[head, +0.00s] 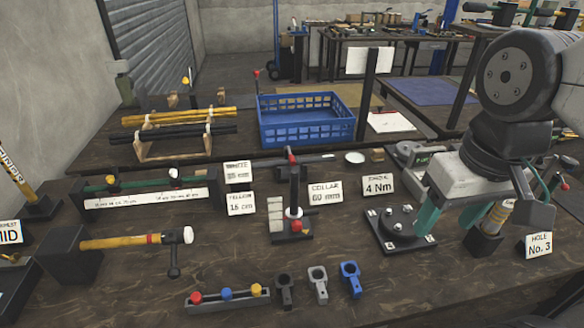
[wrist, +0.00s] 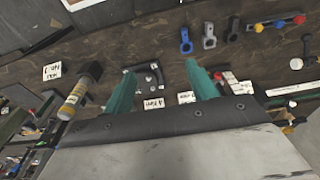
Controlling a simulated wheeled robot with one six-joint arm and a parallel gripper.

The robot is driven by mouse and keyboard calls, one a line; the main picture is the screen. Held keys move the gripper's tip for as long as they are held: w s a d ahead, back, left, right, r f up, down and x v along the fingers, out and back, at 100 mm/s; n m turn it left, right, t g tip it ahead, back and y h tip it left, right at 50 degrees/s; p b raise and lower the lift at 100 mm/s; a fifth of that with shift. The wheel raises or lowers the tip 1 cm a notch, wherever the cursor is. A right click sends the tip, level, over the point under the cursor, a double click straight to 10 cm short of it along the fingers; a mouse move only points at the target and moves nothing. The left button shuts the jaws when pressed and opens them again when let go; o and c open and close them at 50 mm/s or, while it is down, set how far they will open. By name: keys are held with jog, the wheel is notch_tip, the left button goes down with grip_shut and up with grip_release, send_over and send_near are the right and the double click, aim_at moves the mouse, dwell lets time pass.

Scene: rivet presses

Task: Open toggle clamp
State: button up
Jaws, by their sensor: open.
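I cannot tell for certain which fixture is the toggle clamp. A dark upright stand (head: 294,195) with a red ball on top, a horizontal bar and a red knob low down stands mid-table. A black block (head: 70,255) with a yellow bar, white end and dark hanging lever is at the left. My gripper (head: 472,208) is at the right, its teal fingers apart and nothing seen between them. One finger shows close to a black bolted plate (head: 400,228); I cannot tell whether they touch. In the wrist view my gripper (wrist: 158,68) is also open, with the bolted plate (wrist: 153,80) beyond it.
A yellow-banded cylinder (head: 497,215) in a black block stands beside my gripper. Label cards such as "4 Nm" (head: 379,185) stand nearby. Black, grey and blue ring parts (head: 318,284) and a knobbed rack (head: 227,300) lie in front. A blue crate (head: 306,122) is behind.

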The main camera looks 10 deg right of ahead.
jog(key=shift+f, duration=0.1)
jog(key=c, duration=0.5)
jog(key=shift+w+d+f+g, duration=0.1)
jog(key=shift+w+f+g, duration=0.1)
jog(key=shift+f+g, duration=0.15)
jog(key=c, duration=0.5)
jog(key=w+f+m+g+y, duration=0.1)
jog(key=w+f, duration=0.1)
jog(key=w, duration=0.4)
jog(key=w+a+f+m+g+y, duration=0.1)
jog(key=w+f+m, duration=0.1)
jog(key=w, duration=0.4)
jog(key=w+a+f+m+g+y, duration=0.1)
jog(key=w+f+m, duration=0.1)
jog(key=w, duration=0.4)
jog(key=shift+w+f+g+y, duration=0.1)
jog(key=shift+w+g+y, duration=0.2)
jog(key=shift+w+g, duration=0.05)
grip_shut()
jog(key=m+t+y, duration=0.3)
jog(key=m+y, duration=0.4)
jog(key=m, duration=0.6)
send_near(290, 155)
jog(key=s+d+f, duration=0.2)
jog(key=s, duration=0.1)
jog(key=x, duration=0.9)
jog(key=shift+s+f, duration=0.2)
